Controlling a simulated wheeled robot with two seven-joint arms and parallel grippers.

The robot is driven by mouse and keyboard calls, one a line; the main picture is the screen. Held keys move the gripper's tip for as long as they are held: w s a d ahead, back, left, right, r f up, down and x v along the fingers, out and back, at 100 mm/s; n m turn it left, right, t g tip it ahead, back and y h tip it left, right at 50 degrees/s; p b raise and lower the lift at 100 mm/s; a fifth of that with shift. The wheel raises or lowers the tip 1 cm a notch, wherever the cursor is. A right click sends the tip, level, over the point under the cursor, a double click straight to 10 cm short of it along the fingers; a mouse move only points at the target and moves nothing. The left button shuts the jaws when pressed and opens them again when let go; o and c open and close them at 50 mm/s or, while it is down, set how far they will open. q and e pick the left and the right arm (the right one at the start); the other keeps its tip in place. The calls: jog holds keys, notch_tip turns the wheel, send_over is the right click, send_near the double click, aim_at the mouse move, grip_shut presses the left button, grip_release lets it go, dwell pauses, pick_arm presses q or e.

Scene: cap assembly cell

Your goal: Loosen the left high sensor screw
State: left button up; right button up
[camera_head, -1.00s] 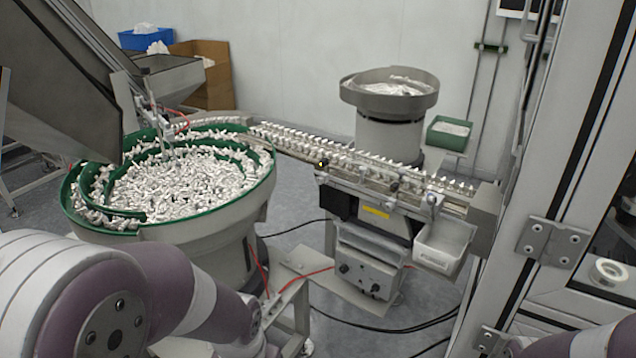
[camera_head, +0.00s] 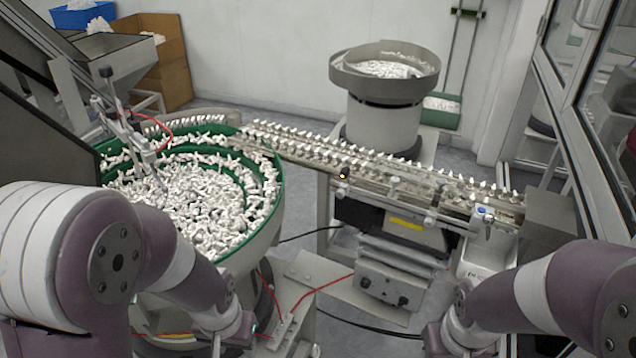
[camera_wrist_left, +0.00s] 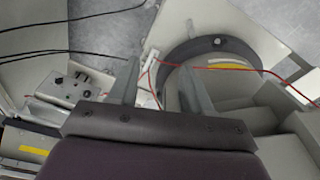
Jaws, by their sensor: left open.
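The left high sensor screw cannot be picked out for certain. In the head view a small dark fitting with an amber spot (camera_head: 342,176) sits on the left part of the feed rail (camera_head: 300,152), and a blue-tipped fitting (camera_head: 484,211) sits on its right part. A rod with a dark knob (camera_head: 106,72) rises over the green-rimmed bowl. My left gripper is low in the head view, by the bowl's stand, well below and left of the rail. In the left wrist view its two fingers (camera_wrist_left: 157,84) are apart with nothing held between them. My right gripper is out of view.
The bowl feeder (camera_head: 272,222) is full of white parts. A control box (camera_head: 385,283) stands under the rail, with red and black cables nearby. A second round feeder (camera_head: 385,78) is behind. A glass-panelled frame (camera_head: 575,130) closes the right side. Floor shows between the stands.

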pick_arm(q)
jog(key=w+d+f+m+t+h+p, duration=0.1)
jog(key=w+d+f+t+p, duration=0.1)
jog(key=w, duration=0.4)
jog(key=w+d+f+t+p, duration=0.1)
jog(key=w+t, duration=0.1)
jog(key=w, duration=0.4)
jog(key=t+h+p, duration=0.3)
jog(key=t+h, duration=0.3)
jog(key=t, duration=0.5)
send_near(339, 195)
jog(key=shift+m, duration=0.4)
jog(key=p+x, duration=0.2)
jog(key=x, duration=0.6)
jog(key=shift+w, duration=0.1)
grip_shut()
